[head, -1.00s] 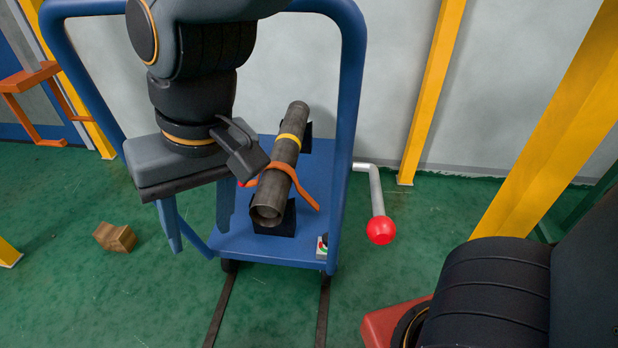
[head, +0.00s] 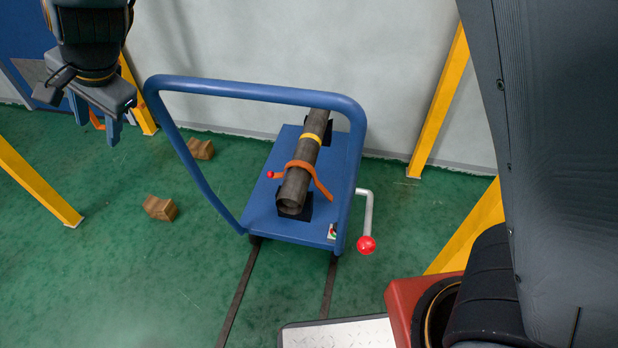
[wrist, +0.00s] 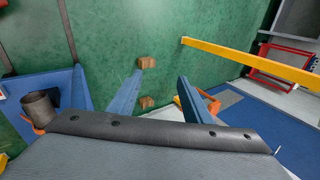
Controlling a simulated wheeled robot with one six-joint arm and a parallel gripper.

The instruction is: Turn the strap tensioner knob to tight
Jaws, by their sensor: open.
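A dark pipe (head: 318,125) lies on black supports on a blue cart (head: 275,222). An orange strap (head: 322,184) crosses the pipe, and a small red knob (head: 270,175) shows at the strap's left end. The knob's setting is too small to read. My gripper (head: 94,120) is open and empty at the upper left, well left of the cart and apart from the knob. In the wrist view the gripper's blue fingers (wrist: 162,80) stand apart over the floor. The pipe's end (wrist: 38,108) shows there at the left edge; I cannot make out the knob.
The cart's tall blue handle frame (head: 260,92) arches over the pipe. A crank with a red ball (head: 366,245) sticks out at the cart's right. Wooden blocks (head: 160,208) lie on the green floor to the left. Yellow posts (head: 440,95) stand around.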

